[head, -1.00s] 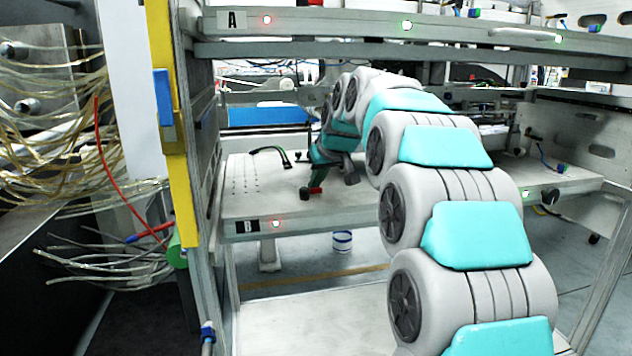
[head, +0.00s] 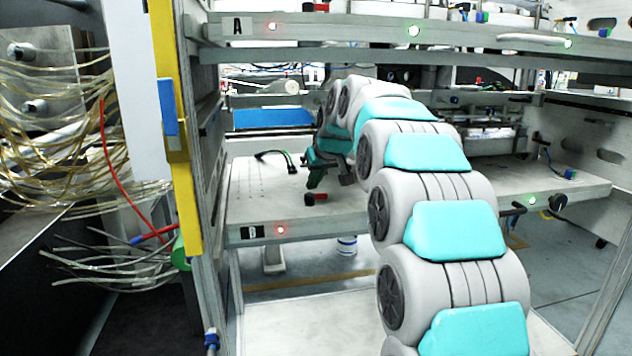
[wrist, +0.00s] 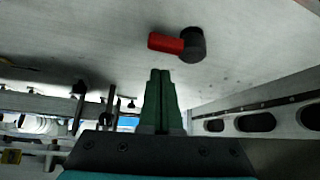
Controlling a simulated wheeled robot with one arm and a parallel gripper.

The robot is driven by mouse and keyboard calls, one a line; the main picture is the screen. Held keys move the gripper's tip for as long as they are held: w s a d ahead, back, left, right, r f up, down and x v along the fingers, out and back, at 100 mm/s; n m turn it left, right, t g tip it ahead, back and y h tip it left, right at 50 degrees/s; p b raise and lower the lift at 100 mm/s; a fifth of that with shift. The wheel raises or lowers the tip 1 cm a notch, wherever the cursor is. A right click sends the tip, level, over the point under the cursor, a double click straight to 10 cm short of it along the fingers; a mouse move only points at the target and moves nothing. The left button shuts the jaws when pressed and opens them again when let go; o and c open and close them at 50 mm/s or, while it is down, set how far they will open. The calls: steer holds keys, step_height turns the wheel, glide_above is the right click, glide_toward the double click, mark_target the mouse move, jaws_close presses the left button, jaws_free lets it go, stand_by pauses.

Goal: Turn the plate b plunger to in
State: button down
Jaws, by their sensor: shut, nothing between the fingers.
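The plate b plunger (head: 316,198), a black knob with a red bar, sits on top of plate B (head: 400,212) near its front edge. In the head view the red bar extends right from the knob. In the wrist view the plunger (wrist: 180,44) lies just beyond my fingertips, with the red bar to the left of the black knob. My gripper (head: 314,182) is just above and behind the plunger in the head view. In the wrist view its green fingers (wrist: 160,72) are together, empty and apart from the plunger.
Shelf A (head: 340,28) runs above my arm. A red light (head: 280,230) is lit beside the B label, and a green light (head: 532,200) at the plate's right. A yellow post (head: 172,130) stands at left.

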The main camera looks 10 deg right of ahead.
mark_target(317, 194)
steer(key=shift+w, duration=0.75)
steer(key=shift+s+r, duration=0.1)
steer(key=shift+r, duration=0.3)
steer(key=v, duration=0.5)
steer(key=a+v, duration=0.1)
steer(key=v, duration=0.2)
steer(key=shift+s, duration=0.15)
steer(key=s+f+g, duration=0.3)
steer(key=s+f, duration=0.7)
steer(key=s, duration=0.6)
steer(key=s+f+m+g+h, duration=0.1)
steer(key=s+f+g, duration=0.2)
steer(key=s+f, duration=0.6)
steer(key=s+f+m+g, duration=0.1)
steer(key=s+f+g, duration=0.2)
steer(key=s+f, duration=0.7)
steer(key=s+a, duration=0.1)
steer(key=s, duration=1.3)
steer(key=shift+f+h, duration=0.3)
